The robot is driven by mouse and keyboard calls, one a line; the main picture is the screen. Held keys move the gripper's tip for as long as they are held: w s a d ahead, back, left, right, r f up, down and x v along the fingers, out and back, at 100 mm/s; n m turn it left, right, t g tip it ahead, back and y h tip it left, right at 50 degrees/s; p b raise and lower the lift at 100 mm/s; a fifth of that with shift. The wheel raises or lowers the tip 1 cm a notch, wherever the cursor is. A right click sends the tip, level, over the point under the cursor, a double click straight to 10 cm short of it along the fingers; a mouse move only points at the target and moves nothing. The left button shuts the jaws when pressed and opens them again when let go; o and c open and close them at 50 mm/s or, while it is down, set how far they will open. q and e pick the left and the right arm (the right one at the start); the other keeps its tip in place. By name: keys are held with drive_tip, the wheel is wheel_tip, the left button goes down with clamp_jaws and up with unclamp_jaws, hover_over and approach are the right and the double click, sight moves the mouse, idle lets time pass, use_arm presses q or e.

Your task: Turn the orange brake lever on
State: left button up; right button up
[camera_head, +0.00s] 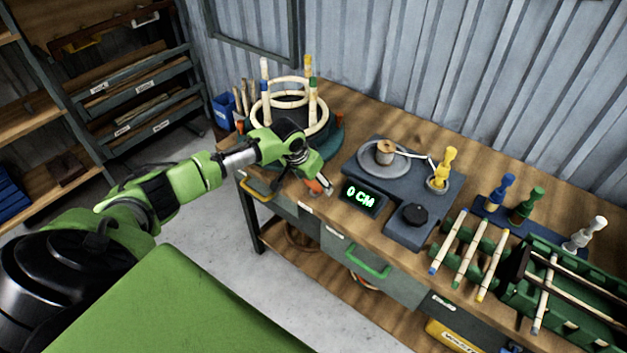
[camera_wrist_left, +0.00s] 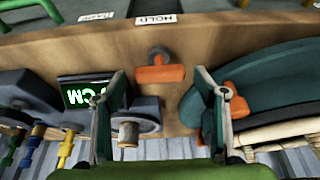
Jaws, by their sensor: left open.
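The orange brake lever (camera_wrist_left: 160,74) shows in the left wrist view on the wooden table top, with a round grey pivot beside it and a "HOLD" label (camera_wrist_left: 156,19) at the table edge. In the head view the lever (camera_head: 320,187) is partly hidden by my left gripper. My left gripper (camera_head: 313,182) is open above the lever. In the left wrist view its two fingers (camera_wrist_left: 162,82) stand apart, on either side of the lever, and I see no contact. My right gripper is in neither view.
The "0 CM" display (camera_head: 361,196) stands just right of my left gripper. The round bending stand with rattan rings (camera_head: 290,112) is behind it. Coloured handles (camera_head: 525,204), rattan sticks (camera_head: 468,252) and a green crate (camera_head: 520,290) fill the table's right side.

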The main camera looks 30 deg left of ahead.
use_arm(q)
drive_tip(key=c, duration=1.1)
